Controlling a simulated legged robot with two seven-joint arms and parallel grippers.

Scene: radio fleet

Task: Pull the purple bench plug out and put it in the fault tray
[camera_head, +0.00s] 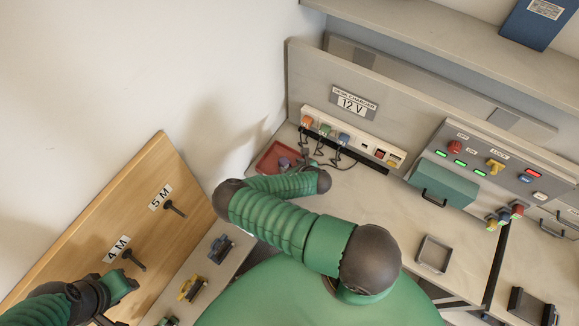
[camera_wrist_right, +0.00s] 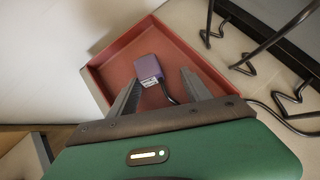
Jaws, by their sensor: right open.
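The purple plug (camera_wrist_right: 149,69) lies in the red tray (camera_wrist_right: 112,59), with its dark cable running out over the tray's near side. The tray (camera_head: 268,153) also shows in the head view, on the bench below the left end of the charger strip, partly hidden by my right arm. My right gripper (camera_wrist_right: 161,76) is open, with its fingers apart on either side of the plug and no grip on it. My left gripper (camera_head: 118,290) is at the lower left, near the wooden board; its fingers are not clear.
The 12 V charger strip (camera_head: 368,144) holds orange, green and blue plugs, with cables hanging in front. A wooden board (camera_head: 143,219) with pegs labelled 4 M and 5 M stands left. A green-fronted unit (camera_head: 443,183) and a small empty tray (camera_head: 434,254) are to the right.

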